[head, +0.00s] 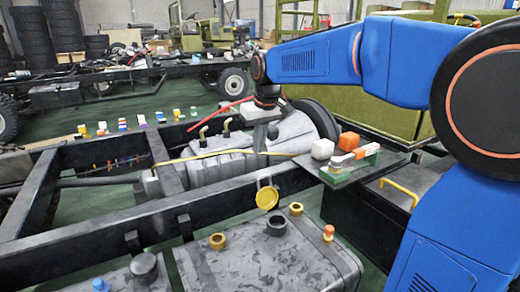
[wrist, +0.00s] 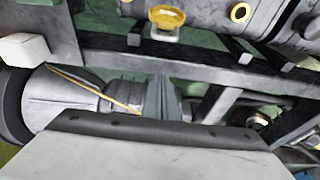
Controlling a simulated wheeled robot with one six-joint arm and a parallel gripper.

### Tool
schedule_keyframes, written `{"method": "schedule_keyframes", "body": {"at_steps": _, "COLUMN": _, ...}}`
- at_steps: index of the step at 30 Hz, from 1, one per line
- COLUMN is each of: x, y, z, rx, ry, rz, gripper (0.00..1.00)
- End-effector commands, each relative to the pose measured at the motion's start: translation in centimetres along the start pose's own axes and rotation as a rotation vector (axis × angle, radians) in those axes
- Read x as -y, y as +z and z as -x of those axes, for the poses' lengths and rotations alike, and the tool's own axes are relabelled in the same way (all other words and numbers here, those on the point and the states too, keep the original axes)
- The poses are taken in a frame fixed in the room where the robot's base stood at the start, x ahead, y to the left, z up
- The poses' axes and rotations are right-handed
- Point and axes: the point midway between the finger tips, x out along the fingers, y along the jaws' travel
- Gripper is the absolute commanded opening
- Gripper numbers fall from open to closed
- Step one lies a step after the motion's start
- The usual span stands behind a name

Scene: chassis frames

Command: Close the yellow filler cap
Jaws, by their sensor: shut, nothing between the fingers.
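The yellow filler cap (head: 267,198) stands tilted up at the back edge of the dark grey tank (head: 315,262) in the head view, its round face towards the camera. A thin loop rises above it. A dark round neck (head: 277,225) sits just in front and to the right of it. In the wrist view the yellow cap (wrist: 166,17) is at the top, above a small pale block. My gripper (head: 262,150) is shut and empty, behind and above the cap over the grey gearbox, clear of the cap. Its fingertips are hard to make out.
Yellow-brown fittings (head: 217,241) and an orange-topped one (head: 328,233) stand on the tank tops. A black frame rail (head: 200,203) runs between gripper and tank. A green board (head: 350,170) with blocks lies to the right. A red hose (head: 222,112) is left of my wrist.

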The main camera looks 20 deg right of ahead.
Motion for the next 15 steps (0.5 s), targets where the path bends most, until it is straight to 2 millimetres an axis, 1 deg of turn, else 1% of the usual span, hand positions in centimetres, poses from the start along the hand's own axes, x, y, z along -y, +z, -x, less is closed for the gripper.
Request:
{"method": "schedule_keyframes", "body": {"at_steps": 3, "x": 0.0, "y": 0.1, "z": -2.2, "rx": 0.004, "ry": -0.001, "rz": 0.000, "gripper": 0.00}}
{"method": "schedule_keyframes", "body": {"at_steps": 6, "x": 0.0, "y": 0.1, "z": -3.9, "rx": 0.003, "ry": 0.000, "rz": 0.000, "gripper": 0.00}}
{"method": "schedule_keyframes", "body": {"at_steps": 12, "x": 0.0, "y": 0.1, "z": -7.0, "rx": 0.004, "ry": 0.000, "rz": 0.000, "gripper": 0.00}}
{"method": "schedule_keyframes", "body": {"at_steps": 15, "x": 0.0, "y": 0.2, "z": -8.1, "rx": 0.001, "ry": 0.000, "rz": 0.000, "gripper": 0.00}}
